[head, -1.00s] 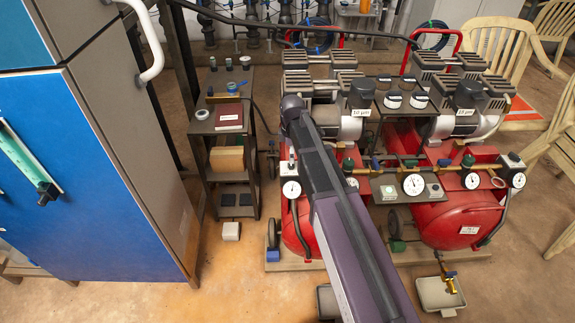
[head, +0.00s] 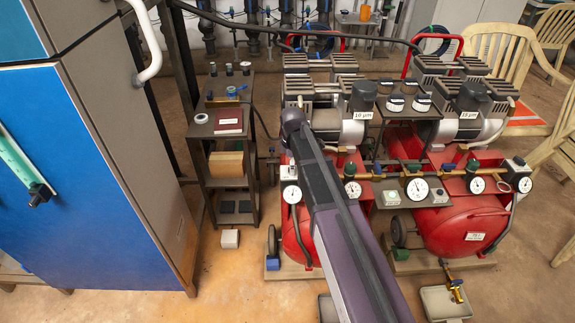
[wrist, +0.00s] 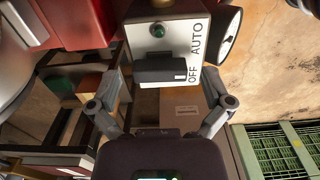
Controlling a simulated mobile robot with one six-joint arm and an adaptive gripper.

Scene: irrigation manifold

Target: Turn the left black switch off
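In the wrist view, a grey switch box (wrist: 175,45) carries a black switch knob (wrist: 160,68), a green lamp and the words AUTO and OFF. The knob lies crosswise, its white mark at the right end beside OFF. My gripper (wrist: 160,82) is open, one finger on each side of the knob. I cannot tell whether either finger touches it. In the head view, what looks like this box (head: 288,172) sits at the front of the left red compressor (head: 303,235). My arm hides the gripper there.
A pressure gauge (wrist: 230,36) is close to the box at the right. The right compressor (head: 460,228) stands beside the left one, with pipes and gauges between. A dark shelf (head: 232,170) stands to the left. A green crate (wrist: 278,148) is at the lower right of the wrist view.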

